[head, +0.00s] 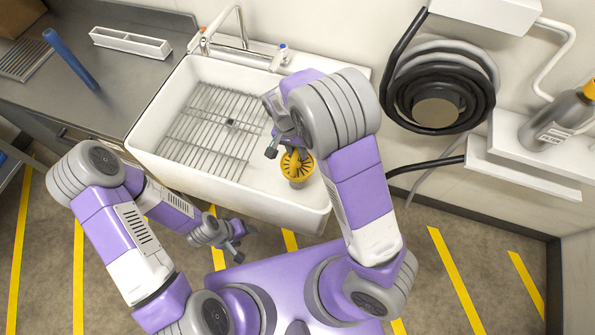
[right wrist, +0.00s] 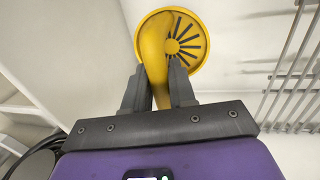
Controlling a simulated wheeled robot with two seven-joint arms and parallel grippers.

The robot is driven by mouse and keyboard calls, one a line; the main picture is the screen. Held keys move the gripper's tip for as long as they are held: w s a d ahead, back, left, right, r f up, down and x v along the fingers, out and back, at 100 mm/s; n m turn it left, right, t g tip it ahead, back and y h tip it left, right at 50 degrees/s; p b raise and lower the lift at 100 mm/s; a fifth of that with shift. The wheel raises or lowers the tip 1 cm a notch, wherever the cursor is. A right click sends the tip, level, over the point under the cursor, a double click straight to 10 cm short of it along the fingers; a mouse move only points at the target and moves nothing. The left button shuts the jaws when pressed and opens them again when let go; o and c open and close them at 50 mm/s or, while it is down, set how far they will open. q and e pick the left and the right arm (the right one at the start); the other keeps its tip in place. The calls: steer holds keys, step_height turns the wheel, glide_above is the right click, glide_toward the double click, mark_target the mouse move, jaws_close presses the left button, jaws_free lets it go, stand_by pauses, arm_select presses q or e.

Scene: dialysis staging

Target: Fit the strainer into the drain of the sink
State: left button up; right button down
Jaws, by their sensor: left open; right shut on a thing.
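The strainer (head: 298,168) is a yellow round cup with dark slots in its face and a yellow stem. My right gripper (head: 283,146) is shut on its stem, over the right part of the white sink (head: 235,197). The right wrist view shows the slotted disc (right wrist: 184,42) beyond my fingers (right wrist: 160,92), against the white basin. I cannot tell whether the strainer touches the sink floor. The drain does not show in either view. My left gripper (head: 234,243) is open and empty, outside the sink, in front of its front wall.
A wire rack (head: 210,130) lies in the left and middle of the sink and shows beside the strainer in the wrist view (right wrist: 295,70). A faucet (head: 240,30) stands at the back. The counter at left holds a blue rod (head: 70,58) and a white tray (head: 130,42).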

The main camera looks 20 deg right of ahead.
mark_target(298, 163)
step_height(298, 163, down, 8)
steer(key=b, duration=0.2)
steer(key=shift+r+b, duration=0.2)
steer(key=shift+b, duration=0.1)
steer(key=shift+f, duration=0.2)
steer(key=c, duration=0.9)
jaws_free()
steer(key=r+p, duration=0.1)
steer(key=r, duration=0.3)
steer(key=w+a+r+p, duration=0.1)
steer(key=r+p, duration=0.1)
steer(key=r, duration=0.2)
steer(key=a+r+p, duration=0.1)
steer(key=r, duration=0.3)
steer(key=shift+w+r+p, duration=0.1)
steer(key=shift+w+p, duration=0.05)
steer(key=shift+p, duration=0.2)
